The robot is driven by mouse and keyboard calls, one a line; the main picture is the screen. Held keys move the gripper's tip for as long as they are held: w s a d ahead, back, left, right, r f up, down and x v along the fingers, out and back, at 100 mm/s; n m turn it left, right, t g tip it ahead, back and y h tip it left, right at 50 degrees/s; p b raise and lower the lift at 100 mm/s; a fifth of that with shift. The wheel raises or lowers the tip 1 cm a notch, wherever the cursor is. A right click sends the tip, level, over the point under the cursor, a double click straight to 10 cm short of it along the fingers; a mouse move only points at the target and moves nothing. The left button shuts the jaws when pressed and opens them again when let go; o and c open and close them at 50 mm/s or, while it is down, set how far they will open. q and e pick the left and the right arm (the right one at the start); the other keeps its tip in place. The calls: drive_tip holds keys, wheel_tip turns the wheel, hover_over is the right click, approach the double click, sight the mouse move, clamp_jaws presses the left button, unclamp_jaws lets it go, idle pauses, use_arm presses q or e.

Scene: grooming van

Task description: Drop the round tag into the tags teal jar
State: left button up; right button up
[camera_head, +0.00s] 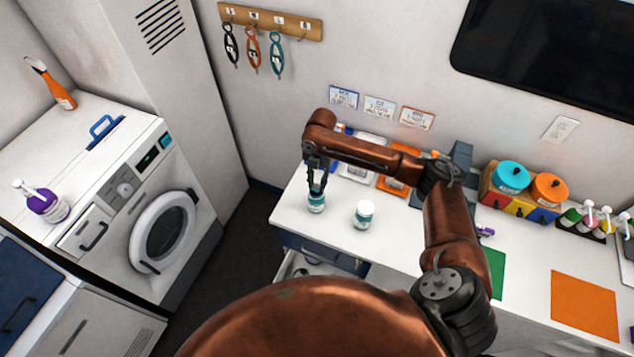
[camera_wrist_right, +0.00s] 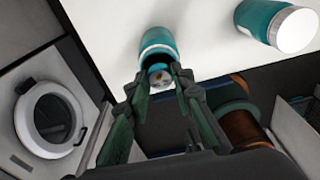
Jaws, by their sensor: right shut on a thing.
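A teal jar (camera_head: 316,204) with a pale label stands near the left end of the white counter. My right gripper (camera_head: 317,188) points down right above it. In the right wrist view the jar (camera_wrist_right: 158,42) lies just beyond my fingertips (camera_wrist_right: 162,74), its mouth facing them. A small pale round piece with a brownish spot (camera_wrist_right: 159,76) shows between the fingertips and looks like the round tag; the fingers partly hide it. The right gripper is shut on it. I cannot read the jar's label. My left gripper is not in view.
A second jar with a white lid (camera_head: 364,212) stands close to the right; it also shows in the right wrist view (camera_wrist_right: 278,26). An open drawer (camera_head: 291,268) lies below the counter's front edge. Teal (camera_head: 511,178) and orange (camera_head: 549,189) round containers stand further right.

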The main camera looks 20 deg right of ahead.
sight(317, 185)
drive_tip(key=shift+p, duration=0.45)
idle(0.3)
idle(0.3)
drive_tip(key=o, duration=0.9)
drive_tip(key=shift+r, duration=0.1)
wheel_tip(317, 185, up, 6)
drive_tip(key=p, duration=0.6)
idle(0.3)
